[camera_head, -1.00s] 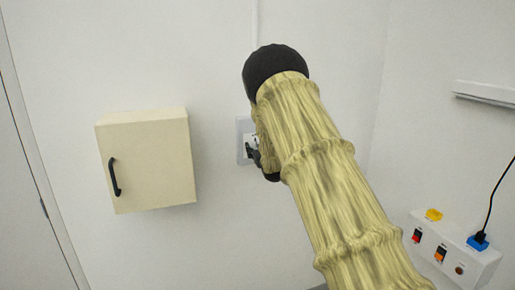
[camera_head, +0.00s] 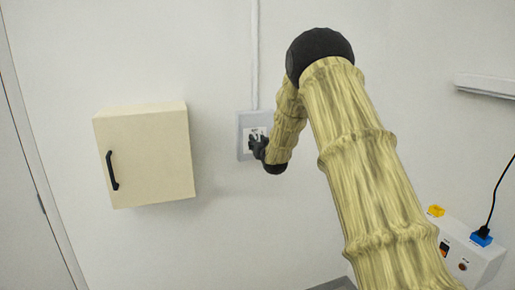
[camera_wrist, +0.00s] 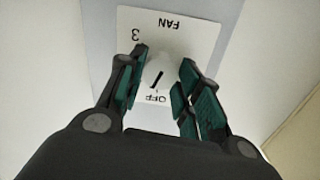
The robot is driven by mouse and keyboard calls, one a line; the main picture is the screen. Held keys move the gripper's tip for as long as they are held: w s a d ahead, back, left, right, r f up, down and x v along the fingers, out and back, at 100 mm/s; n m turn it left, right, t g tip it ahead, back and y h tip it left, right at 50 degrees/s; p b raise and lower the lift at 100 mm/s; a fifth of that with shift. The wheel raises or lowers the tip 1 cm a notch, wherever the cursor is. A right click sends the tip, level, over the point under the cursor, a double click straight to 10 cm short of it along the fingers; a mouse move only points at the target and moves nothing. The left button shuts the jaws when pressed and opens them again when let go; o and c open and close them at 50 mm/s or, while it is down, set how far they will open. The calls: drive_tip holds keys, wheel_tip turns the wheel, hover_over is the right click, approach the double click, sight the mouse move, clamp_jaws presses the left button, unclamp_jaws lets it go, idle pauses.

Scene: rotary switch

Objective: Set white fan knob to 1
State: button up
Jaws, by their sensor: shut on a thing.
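The white fan knob (camera_wrist: 157,68) sits on a white plate (camera_wrist: 195,38), which appears upside down in the wrist view and is marked FAN, 3 and OFF. A short dark line on the knob is slightly tilted and lies beside the OFF label. My gripper (camera_wrist: 162,82) has its green-padded fingers on either side of the knob and is shut on it. In the head view my gripper (camera_head: 258,146) is up against the wall switch box (camera_head: 242,128) and hides part of the plate. The label 1 is not visible.
A cream cabinet (camera_head: 150,155) with a black handle hangs on the wall to the left. A white power strip (camera_head: 478,262) with a blue plug and a yellow piece is at lower right. A grey conduit (camera_head: 254,55) runs up from the switch box.

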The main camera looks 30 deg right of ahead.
drive_tip(key=m+b, duration=0.3)
drive_tip(key=m, duration=0.1)
drive_tip(key=shift+d+m+b, duration=0.15)
drive_tip(key=shift+m+b, duration=0.15)
drive_tip(key=shift+m, duration=0.1)
idle(0.4)
drive_tip(key=o, duration=1)
drive_tip(key=shift+o, duration=0.2)
drive_tip(key=shift+s, duration=0.15)
drive_tip(key=v, duration=1.2)
drive_tip(key=shift+d+r, duration=0.1)
drive_tip(key=shift+r, duration=0.05)
